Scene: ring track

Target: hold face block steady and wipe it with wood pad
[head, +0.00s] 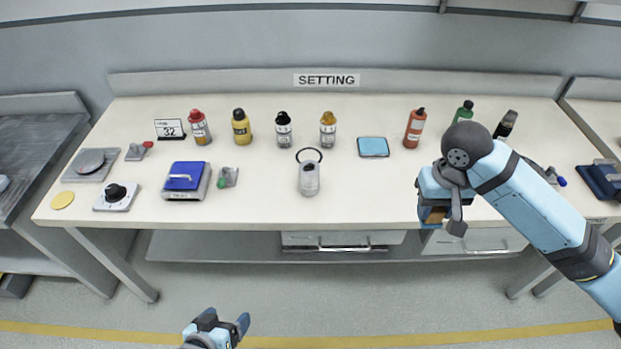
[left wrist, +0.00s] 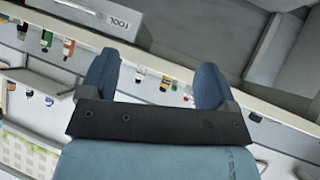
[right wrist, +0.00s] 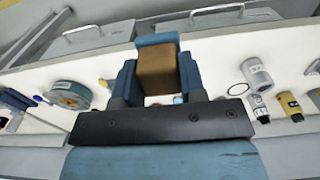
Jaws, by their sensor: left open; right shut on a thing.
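My right gripper (right wrist: 158,85) is shut on a brown wood pad (right wrist: 157,72), with a blue part at its far side. In the head view the right gripper (head: 437,212) is over the table's front edge at right, and the pad is mostly hidden. My left gripper (head: 217,326) is open and empty, low in front of the table. I cannot tell for sure which thing is the face block. A grey metal piece (head: 310,180) with a black ring stands at the table's middle front. A blue block (head: 184,176) with a silver handle sits on a grey base at left.
Several bottles stand along the back of the table, including a red one (head: 199,127) and a yellow one (head: 241,127). A light-blue flat pad (head: 373,147) lies right of the middle. A black-knobbed box (head: 116,196) is at left. Bare tabletop lies around the grey piece.

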